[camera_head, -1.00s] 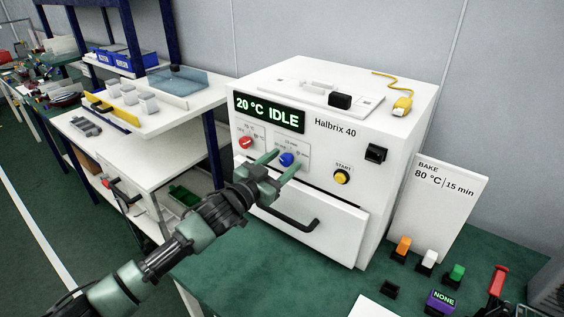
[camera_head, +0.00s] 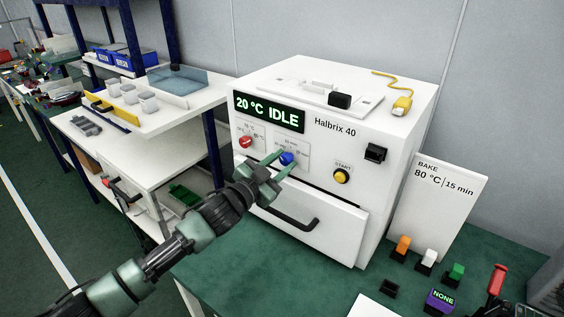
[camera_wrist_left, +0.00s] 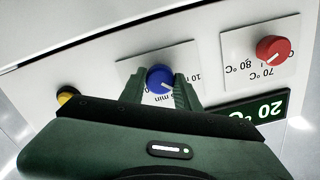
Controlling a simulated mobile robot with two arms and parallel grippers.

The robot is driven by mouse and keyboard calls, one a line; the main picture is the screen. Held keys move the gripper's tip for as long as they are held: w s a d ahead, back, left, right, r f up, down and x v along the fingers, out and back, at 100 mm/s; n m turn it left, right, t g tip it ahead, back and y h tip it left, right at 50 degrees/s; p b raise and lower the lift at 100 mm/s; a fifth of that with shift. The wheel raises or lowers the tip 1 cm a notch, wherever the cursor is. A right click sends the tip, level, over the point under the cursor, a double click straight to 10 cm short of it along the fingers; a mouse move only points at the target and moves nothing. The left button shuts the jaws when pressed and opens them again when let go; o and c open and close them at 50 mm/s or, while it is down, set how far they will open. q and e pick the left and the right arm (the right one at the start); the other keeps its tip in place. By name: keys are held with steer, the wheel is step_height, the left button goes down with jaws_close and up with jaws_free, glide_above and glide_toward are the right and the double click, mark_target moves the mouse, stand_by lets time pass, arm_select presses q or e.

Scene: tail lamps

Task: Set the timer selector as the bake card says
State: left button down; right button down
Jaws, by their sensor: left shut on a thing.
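The blue knob (camera_head: 287,158) is the timer selector on the white Halbrix 40 oven's front (camera_head: 340,150), on a small plate with minute labels. My left gripper (camera_head: 281,162) is shut on it, one finger on each side. In the left wrist view the blue knob (camera_wrist_left: 159,77) sits between the fingertips, and its white mark points to the picture's lower right. A "10" shows beside it; the other labels are partly hidden. The bake card (camera_head: 437,205) reads 80 °C, 15 min. The display (camera_head: 269,113) reads 20 °C IDLE. My right gripper is not in view.
The red temperature knob (camera_head: 246,142) is left of the blue knob, and the yellow START button (camera_head: 341,176) is to its right. The black drawer handle (camera_head: 289,217) is below. Several small coloured blocks stand before the card. Green bench surface lies in front of the oven.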

arm_select(q)
steer(key=m, duration=0.4)
steer(key=shift+m, duration=0.3)
steer(key=m, duration=0.4)
steer(key=shift+f, duration=0.1)
steer(key=shift+m, duration=0.3)
steer(key=c, duration=1)
jaws_free()
steer(key=b+v, duration=0.1)
steer(key=v, duration=0.6)
steer(key=shift+s+a, duration=0.2)
steer(key=shift+s, duration=0.15)
